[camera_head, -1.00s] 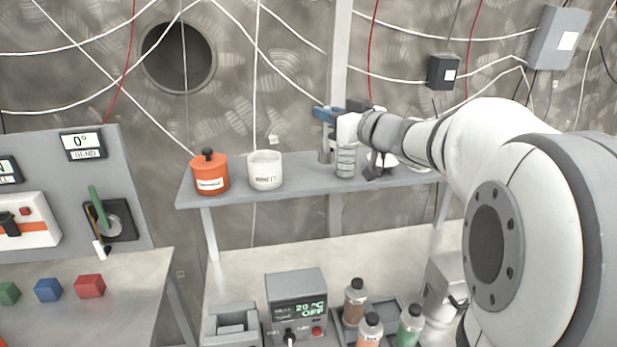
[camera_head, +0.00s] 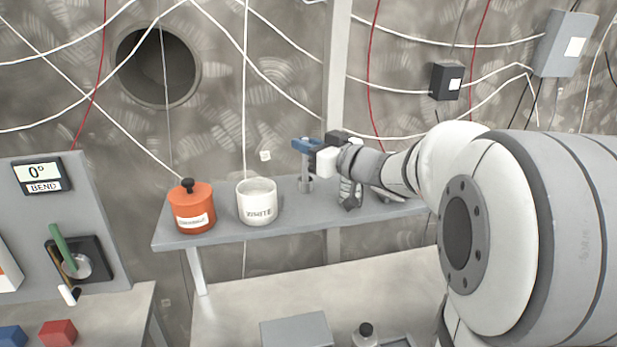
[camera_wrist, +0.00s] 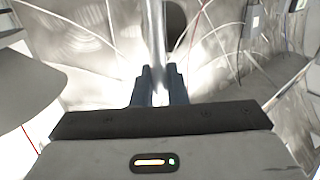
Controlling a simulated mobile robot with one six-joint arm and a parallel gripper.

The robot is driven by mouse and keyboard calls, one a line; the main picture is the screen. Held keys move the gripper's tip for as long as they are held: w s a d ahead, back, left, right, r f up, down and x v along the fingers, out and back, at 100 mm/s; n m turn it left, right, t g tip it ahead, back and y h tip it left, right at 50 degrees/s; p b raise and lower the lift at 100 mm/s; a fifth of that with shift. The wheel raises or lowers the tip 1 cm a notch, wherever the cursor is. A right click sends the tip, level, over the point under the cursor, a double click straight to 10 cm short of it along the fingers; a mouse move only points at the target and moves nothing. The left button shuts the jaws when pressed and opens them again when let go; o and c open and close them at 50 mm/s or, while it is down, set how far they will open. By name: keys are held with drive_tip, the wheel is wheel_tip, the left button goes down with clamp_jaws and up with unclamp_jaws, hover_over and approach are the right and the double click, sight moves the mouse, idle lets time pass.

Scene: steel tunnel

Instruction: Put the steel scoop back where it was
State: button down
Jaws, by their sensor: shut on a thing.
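My gripper (camera_head: 304,148), with blue fingers, is above the shelf, to the right of the white pot. It is shut on the steel scoop (camera_head: 306,172), whose short metal part shows below the fingers, close above the shelf top. In the wrist view the blue fingers (camera_wrist: 160,88) hold an upright bright steel shaft (camera_wrist: 155,35), the scoop's handle. Whether the scoop's lower end touches the shelf I cannot tell. The grey shelf (camera_head: 285,222) carries the white pot (camera_head: 258,203) and an orange lidded canister (camera_head: 192,209) at its left.
A vertical post (camera_head: 337,70) stands behind the shelf, and cables hang along the steel wall. A lower bench (camera_head: 250,292) bears a grey box (camera_head: 296,330). A panel with a green lever (camera_head: 62,245) is at left. My arm hides the shelf's right part.

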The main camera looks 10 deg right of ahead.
sight(308, 183)
drive_tip(key=shift+f, duration=2.7)
drive_tip(key=shift+f, duration=0.25)
drive_tip(key=c, duration=1.5)
unclamp_jaws()
drive_tip(key=shift+r, duration=0.1)
drive_tip(key=shift+o, duration=0.2)
